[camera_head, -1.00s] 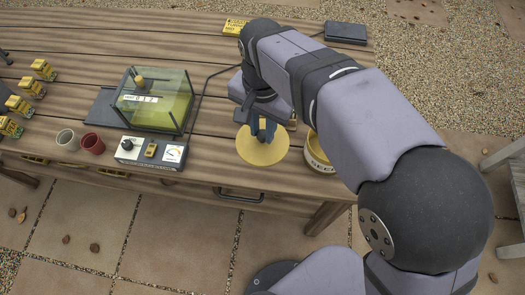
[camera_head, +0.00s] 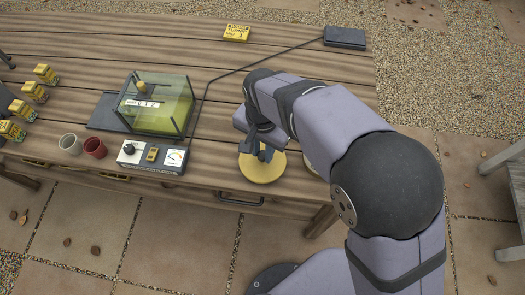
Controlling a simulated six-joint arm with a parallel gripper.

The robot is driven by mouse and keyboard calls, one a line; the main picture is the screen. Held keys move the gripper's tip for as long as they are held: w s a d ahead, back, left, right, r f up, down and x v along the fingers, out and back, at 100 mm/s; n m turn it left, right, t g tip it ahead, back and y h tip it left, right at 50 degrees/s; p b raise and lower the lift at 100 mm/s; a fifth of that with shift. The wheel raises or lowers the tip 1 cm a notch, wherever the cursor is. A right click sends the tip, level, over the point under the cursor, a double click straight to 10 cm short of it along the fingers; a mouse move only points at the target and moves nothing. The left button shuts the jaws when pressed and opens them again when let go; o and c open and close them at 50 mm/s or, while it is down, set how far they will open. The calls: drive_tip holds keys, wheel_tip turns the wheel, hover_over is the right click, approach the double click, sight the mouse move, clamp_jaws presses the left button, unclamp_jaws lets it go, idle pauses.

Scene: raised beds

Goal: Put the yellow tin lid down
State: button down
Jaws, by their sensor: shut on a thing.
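The yellow tin lid (camera_head: 262,172) is a round flat disc at the front part of the wooden table, left of the tin. My gripper (camera_head: 262,153) points down over the lid's middle and is shut on it, though the grip point is mostly hidden by the gripper itself. The lid lies level and close to the table top; I cannot tell whether it touches the boards. The tin (camera_head: 309,167) stands just right of the lid, mostly hidden behind my arm.
Left of the lid stands a grey control box (camera_head: 153,157) with a green-tinted clear case (camera_head: 165,108) behind it. A red cup (camera_head: 95,147) and a grey cup (camera_head: 69,144) stand further left. A cable crosses to a dark box (camera_head: 344,37). The table behind the lid is largely clear.

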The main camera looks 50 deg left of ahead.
sight(263, 155)
drive_tip(key=shift+f, duration=0.8)
drive_tip(key=shift+f, duration=0.2)
drive_tip(key=c, duration=1.5)
unclamp_jaws()
drive_tip(key=shift+r, duration=0.15)
wheel_tip(263, 155, up, 12)
drive_tip(key=shift+r+b, duration=0.1)
drive_tip(key=shift+b, duration=0.4)
